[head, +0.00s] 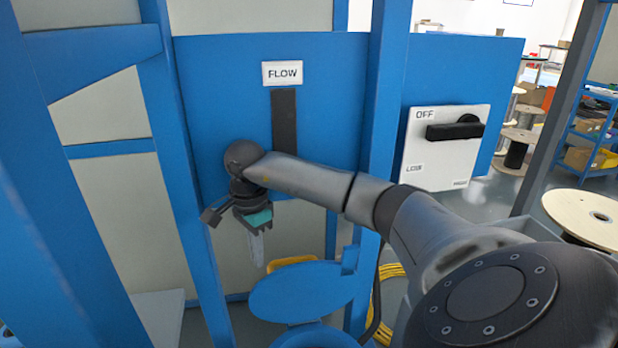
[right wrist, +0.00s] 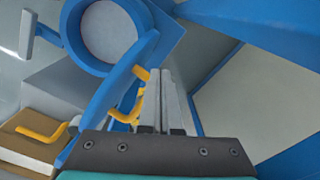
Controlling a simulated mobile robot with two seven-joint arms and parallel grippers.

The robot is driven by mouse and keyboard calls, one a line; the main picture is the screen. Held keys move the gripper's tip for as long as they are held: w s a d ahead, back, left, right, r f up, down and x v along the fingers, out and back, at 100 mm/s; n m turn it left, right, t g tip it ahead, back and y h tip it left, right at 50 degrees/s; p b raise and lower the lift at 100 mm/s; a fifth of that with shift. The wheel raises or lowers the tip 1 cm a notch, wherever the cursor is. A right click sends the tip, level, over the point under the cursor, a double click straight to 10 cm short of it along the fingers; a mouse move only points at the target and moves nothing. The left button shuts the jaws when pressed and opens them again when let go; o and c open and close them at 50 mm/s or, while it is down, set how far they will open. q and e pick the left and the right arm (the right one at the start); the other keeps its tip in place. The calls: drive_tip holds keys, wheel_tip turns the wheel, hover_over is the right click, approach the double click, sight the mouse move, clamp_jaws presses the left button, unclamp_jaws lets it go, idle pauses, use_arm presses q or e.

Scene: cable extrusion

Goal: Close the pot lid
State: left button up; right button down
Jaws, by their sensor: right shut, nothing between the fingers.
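The blue pot lid (head: 303,292) stands tilted up on the pot (head: 315,338) low in the head view. In the right wrist view the lid (right wrist: 103,108) shows nearly edge-on, beside the pot's round open mouth with its blue rim (right wrist: 72,38). A yellow handle (right wrist: 130,106) sticks out from the lid; its top also shows behind the lid in the head view (head: 290,261). My right gripper (head: 258,262) points down, shut and empty, up and left of the lid. In the wrist view its fingers (right wrist: 155,78) are close to the handle; contact cannot be told. My left gripper is not in view.
Blue frame posts (head: 185,170) stand left and middle. Behind are a FLOW panel with a dark strip (head: 284,120) and a switch box (head: 445,150). Yellow cable (head: 388,290) lies right of the pot. A second yellow handle (right wrist: 42,132) shows in the wrist view.

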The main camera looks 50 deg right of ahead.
wheel_tip(320, 180, down, 6)
drive_tip(key=b, duration=0.4)
drive_tip(key=shift+f, duration=0.2)
drive_tip(key=shift+s, duration=0.1)
